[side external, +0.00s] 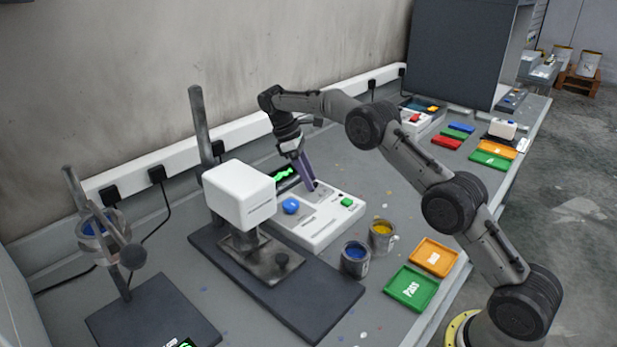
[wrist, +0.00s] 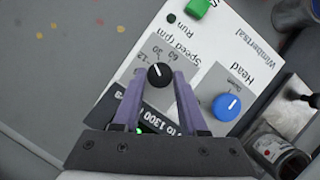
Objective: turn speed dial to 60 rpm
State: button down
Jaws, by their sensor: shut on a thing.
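The speed dial (wrist: 159,76) is a small black knob with a white pointer line, on a grey panel marked "Speed rpm" with 12, 30 and 60. Its pointer leans up and slightly left in the wrist view, near the 30 mark; the exact setting is hard to read. My gripper (wrist: 158,82) has its purple fingers shut on the dial, one on each side. In the side view my gripper (side external: 309,187) reaches down onto the white console (side external: 322,232), and its fingers hide the dial.
A blue Head knob (wrist: 227,107) sits close beside the right finger in the wrist view. A green Run button (wrist: 200,8) is on the same console. Cans of blue (side external: 355,258) and yellow paint (side external: 382,236) stand near the console. A white mixer head (side external: 240,193) stands left.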

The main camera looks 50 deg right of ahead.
jog(key=m, duration=0.2)
jog(key=m+y, duration=0.1)
jog(key=m, duration=0.1)
jog(key=m+y, duration=0.1)
jog(key=m, duration=0.1)
jog(key=shift+w+d+r+m, duration=0.1)
jog(key=shift+d+m, duration=0.2)
jog(key=m+y, duration=0.1)
jog(key=m, duration=0.2)
jog(key=m+y, duration=0.1)
jog(key=m, duration=0.1)
jog(key=shift+d+m+y, duration=0.2)
jog(key=shift+m+y, duration=0.1)
jog(key=shift+m, duration=0.1)
jog(key=shift+c, duration=2.2)
grip_release()
